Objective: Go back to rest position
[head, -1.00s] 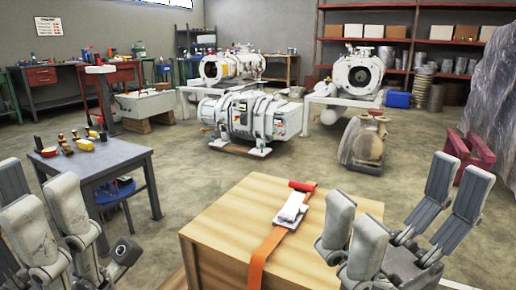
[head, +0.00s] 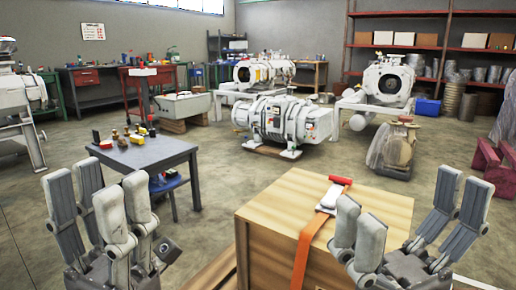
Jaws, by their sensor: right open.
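My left gripper (head: 98,215) is at the lower left of the head view, in front of the grey table. Its fingers point up, spread apart, with nothing between them. My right gripper (head: 405,230) is at the lower right, over the right part of the wooden crate (head: 270,210) as seen from the head. Its fingers also point up, wide apart and empty. An orange strap (head: 307,245) with a red-handled ratchet (head: 331,195) lies over the crate's top. The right gripper's fingers hide part of the crate.
A grey table (head: 165,152) with small yellow and dark items stands behind my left gripper. White vacuum pumps (head: 285,120) stand in the middle of the room. Red shelves (head: 420,50) line the back wall.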

